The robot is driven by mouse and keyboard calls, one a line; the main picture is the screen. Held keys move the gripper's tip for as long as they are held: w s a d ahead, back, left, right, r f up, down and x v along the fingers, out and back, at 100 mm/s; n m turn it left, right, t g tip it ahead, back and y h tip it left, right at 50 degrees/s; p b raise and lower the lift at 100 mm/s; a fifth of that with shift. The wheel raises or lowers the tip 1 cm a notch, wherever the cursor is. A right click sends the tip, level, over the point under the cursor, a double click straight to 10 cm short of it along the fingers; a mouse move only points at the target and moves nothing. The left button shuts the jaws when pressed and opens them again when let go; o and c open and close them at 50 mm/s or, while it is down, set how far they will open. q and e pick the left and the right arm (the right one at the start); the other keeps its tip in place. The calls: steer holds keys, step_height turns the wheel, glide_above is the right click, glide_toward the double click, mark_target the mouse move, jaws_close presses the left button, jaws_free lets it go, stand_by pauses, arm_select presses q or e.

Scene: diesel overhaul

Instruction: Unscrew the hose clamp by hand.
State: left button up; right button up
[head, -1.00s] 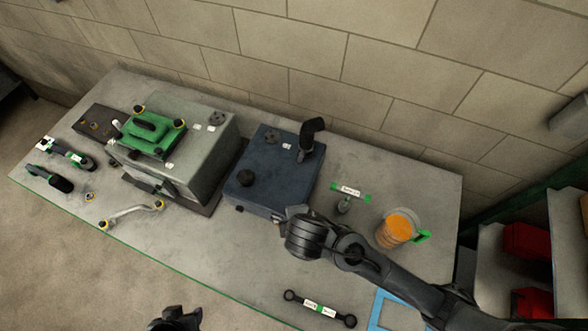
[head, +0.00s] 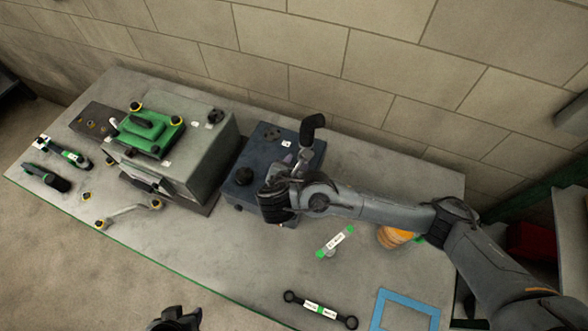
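A black bent hose (head: 311,128) stands up from the dark blue box (head: 262,145) at the middle of the bench. The hose clamp is too small or too hidden by my arm to make out, near the hose's lower end. My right gripper (head: 285,172) is at the box's top, close beside the hose's lower end. Its fingers are mostly hidden by its own wrist, so I cannot tell whether they touch anything. A dark part at the bottom edge looks like my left gripper (head: 175,320), away from the box; its fingers are unclear.
A grey block with a green cover (head: 148,132) stands left of the box. A labelled strip with green ends (head: 335,241), a double-ended spanner (head: 320,308) and a blue frame (head: 405,312) lie at the right. My arm partly covers an orange container (head: 394,237).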

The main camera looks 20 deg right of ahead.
steer(key=b+x, duration=0.3)
steer(key=x, duration=0.1)
steer(key=shift+f, duration=0.2)
steer(key=shift+b+x, duration=0.45)
steer(key=shift+x, duration=0.8)
steer(key=shift+w+d+r, duration=0.1)
steer(key=shift+r, duration=0.1)
jaws_close()
